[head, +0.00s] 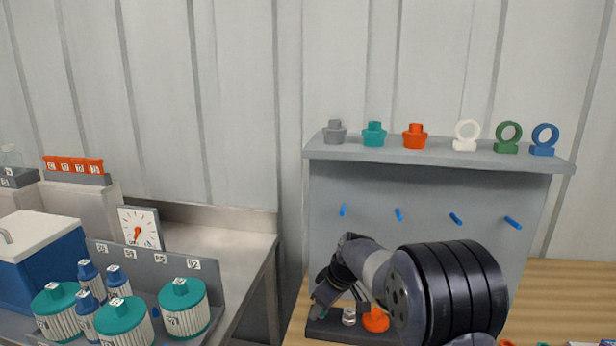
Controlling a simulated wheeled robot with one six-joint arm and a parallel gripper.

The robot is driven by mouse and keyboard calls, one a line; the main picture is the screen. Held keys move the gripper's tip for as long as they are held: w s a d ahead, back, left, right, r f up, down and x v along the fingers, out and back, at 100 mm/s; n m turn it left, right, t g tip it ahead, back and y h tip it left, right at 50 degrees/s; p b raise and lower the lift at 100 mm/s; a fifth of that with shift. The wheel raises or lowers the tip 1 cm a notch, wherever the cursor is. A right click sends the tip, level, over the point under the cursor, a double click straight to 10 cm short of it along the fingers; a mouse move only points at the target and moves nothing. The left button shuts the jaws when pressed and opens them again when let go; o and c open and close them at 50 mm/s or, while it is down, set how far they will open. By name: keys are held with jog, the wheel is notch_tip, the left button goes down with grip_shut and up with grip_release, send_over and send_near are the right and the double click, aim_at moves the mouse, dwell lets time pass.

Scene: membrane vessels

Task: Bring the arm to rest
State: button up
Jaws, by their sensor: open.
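My arm reaches in from the lower right of the head view, its large dark ribbed joint in front of the grey panel. My gripper (322,298) is at the far left end of the arm, low over a dark tray (340,333). It is open, though its fingers are small and partly hidden by my arm. An orange piece (376,320) and a small pale piece (349,316) stand in the tray beside the gripper. A bit of teal shows close by the fingers; I cannot tell whether they touch it.
A grey shelf (440,156) above my arm bears coloured plugs and rings. Blue pegs (456,218) stick out of the panel below it. At left, a bench holds teal-lidded vessels (183,307), blue-capped bottles, a dial (141,228) and a blue cooler (42,262). The wooden surface at right (565,290) looks mostly clear.

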jog(key=m+t+h+p, duration=0.1)
jog(key=m+p, duration=0.1)
jog(key=m, duration=0.2)
jog(key=shift+s+a+r+p, duration=0.1)
jog(key=shift+r+p, duration=0.05)
jog(key=shift+p, duration=0.2)
jog(key=shift+m+t+h+p, duration=0.3)
jog(key=shift+m+h+p, duration=0.3)
jog(key=shift+m+p, duration=0.8)
jog(key=shift+a+m+h, duration=0.15)
jog(key=shift+m+h, duration=0.65)
jog(key=shift+m, duration=1.4)
jog(key=shift+m+h+p, duration=0.45)
jog(key=shift+m+h, duration=0.15)
jog(key=shift+m, duration=1.2)
jog(key=shift+v, duration=0.8)
jog(key=shift+a, duration=0.1)
